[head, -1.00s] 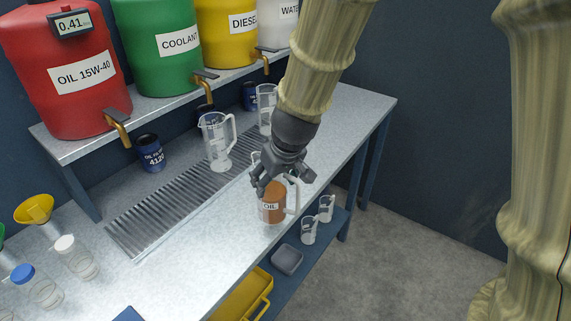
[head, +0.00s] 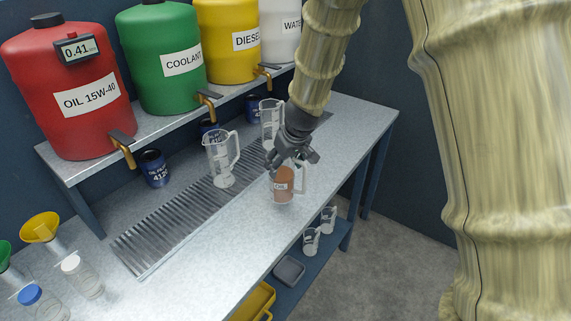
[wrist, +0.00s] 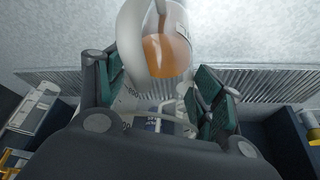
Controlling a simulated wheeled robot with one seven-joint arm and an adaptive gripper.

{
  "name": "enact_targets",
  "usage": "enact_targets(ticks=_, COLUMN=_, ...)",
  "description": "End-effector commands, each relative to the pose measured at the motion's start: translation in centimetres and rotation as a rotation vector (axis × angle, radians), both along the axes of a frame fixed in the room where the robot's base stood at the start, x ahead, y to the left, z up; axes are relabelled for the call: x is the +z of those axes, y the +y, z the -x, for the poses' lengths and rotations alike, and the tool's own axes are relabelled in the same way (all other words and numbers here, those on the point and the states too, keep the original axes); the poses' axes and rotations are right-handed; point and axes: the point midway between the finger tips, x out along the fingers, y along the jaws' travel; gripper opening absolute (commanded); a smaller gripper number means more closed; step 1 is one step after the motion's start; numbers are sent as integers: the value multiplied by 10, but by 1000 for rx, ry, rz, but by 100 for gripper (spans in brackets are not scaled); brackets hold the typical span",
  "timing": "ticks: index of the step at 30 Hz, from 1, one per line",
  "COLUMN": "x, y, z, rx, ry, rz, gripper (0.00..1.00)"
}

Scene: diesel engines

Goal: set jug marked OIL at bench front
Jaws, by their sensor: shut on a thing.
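The jug marked OIL (head: 284,186) is clear, with a white label, a handle on its right and amber-brown liquid inside. My gripper (head: 287,163) is shut on it near its top. The jug looks upright, over the front part of the bench (head: 215,235), in front of the slatted drain. I cannot tell whether its base touches the bench top. In the wrist view, the jug (wrist: 160,52) shows between and beyond the fingers (wrist: 160,92), with the liquid visible; the exact contact is partly hidden.
Two clear jugs (head: 221,160) (head: 271,122) stand by the slatted drain (head: 175,225). Blue cans (head: 153,168) stand under the drum shelf. Small jugs (head: 311,241) and a grey tray (head: 289,270) sit on the lower shelf. The bench front is bare left of the held jug.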

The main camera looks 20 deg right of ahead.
Motion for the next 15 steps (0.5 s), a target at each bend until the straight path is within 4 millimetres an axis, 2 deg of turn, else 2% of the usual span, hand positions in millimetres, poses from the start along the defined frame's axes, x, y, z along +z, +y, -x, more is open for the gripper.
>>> enact_targets(ticks=3, x=0, y=-4, z=-11, rx=0, ry=-1, rz=1, gripper=0)
enact_targets(ticks=10, x=-1, y=-10, z=-23, rx=-1, ry=0, rz=1, gripper=0)
enact_targets(ticks=15, x=-21, y=-10, z=-22, rx=-2, ry=2, rz=-3, gripper=0)
